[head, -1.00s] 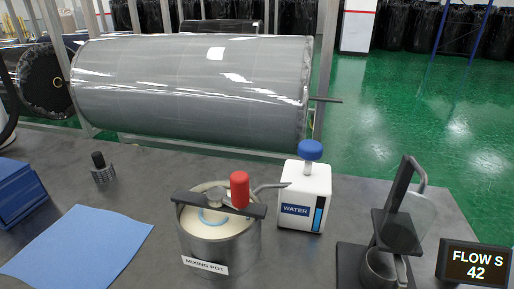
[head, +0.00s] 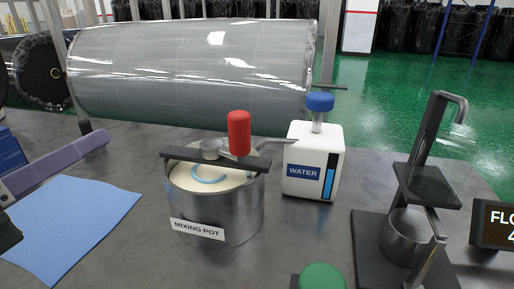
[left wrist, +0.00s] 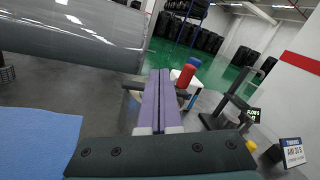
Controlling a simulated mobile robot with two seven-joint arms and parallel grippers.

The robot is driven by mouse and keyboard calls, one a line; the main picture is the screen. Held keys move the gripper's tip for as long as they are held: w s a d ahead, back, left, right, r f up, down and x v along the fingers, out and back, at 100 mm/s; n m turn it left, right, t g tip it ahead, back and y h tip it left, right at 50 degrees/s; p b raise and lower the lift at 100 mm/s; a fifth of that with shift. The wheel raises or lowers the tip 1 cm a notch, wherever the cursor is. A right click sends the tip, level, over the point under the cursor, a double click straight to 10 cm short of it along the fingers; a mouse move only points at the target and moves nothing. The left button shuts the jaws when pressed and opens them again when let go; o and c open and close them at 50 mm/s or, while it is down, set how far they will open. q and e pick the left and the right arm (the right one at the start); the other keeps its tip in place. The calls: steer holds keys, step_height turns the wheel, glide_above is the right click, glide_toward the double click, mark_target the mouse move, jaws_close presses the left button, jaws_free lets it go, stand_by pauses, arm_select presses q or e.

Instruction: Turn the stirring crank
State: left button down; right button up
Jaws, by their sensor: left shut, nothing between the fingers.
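The mixing pot (head: 232,222) is a metal pot with cream contents and a blue ring-like mark inside. A dark bar (head: 178,155) spans its top, bearing the grey crank with an upright red handle (head: 239,133). The red handle also shows in the left wrist view (left wrist: 186,76), just right of my fingers, which hide much of the pot. My left gripper (head: 106,137), with purple fingers, comes in from the left. It is shut and empty, its tips left of the pot and apart from the crank. My right gripper is not in view.
A white water bottle (head: 328,160) with a blue cap stands right of the pot, its spout toward the pot. A dark stand (head: 428,185) with a metal cup is farther right. A green knob (head: 322,277) is at the front. A blue sheet (head: 85,220) lies left.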

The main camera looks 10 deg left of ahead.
arm_select(q)
steer(key=s+d+f+m+g+h, duration=0.2)
steer(key=d+f+m+h, duration=0.15)
steer(key=m, duration=0.45)
steer(key=p, duration=0.2)
glide_toward(231, 135)
steer(key=shift+h, duration=0.25)
steer(key=x, duration=0.5)
steer(key=shift+w+r, duration=0.1)
steer(key=shift+w, duration=0.2)
steer(key=shift+w+d, duration=0.35)
steer(key=shift+w, duration=0.2)
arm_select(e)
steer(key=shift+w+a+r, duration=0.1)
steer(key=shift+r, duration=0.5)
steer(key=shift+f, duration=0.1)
